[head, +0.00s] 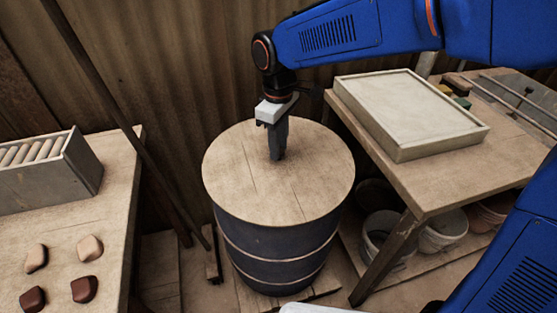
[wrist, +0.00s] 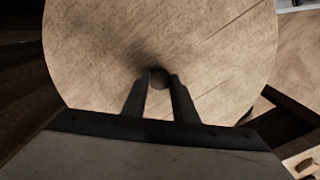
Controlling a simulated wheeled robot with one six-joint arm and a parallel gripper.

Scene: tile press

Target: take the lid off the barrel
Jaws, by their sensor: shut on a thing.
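The barrel (head: 275,245) is dark with light hoops and stands upright on the floor between two tables. Its round wooden lid (head: 230,180) lies level over the barrel's top, and I see no clear gap under it. The lid fills most of the wrist view (wrist: 100,50). My gripper (head: 276,155) points down at the lid's middle. In the wrist view my gripper (wrist: 160,76) is shut on a small dark round knob (wrist: 160,80) at the lid's centre. The head view hides the knob behind the fingers.
A left table (head: 110,200) holds a grey box of rods (head: 50,180) and several brown lumps (head: 88,248). A right table (head: 430,185) bears a shallow framed tray (head: 400,148), with pots (head: 445,230) below. A pole (head: 110,100) leans left of the barrel. A corrugated wall stands behind.

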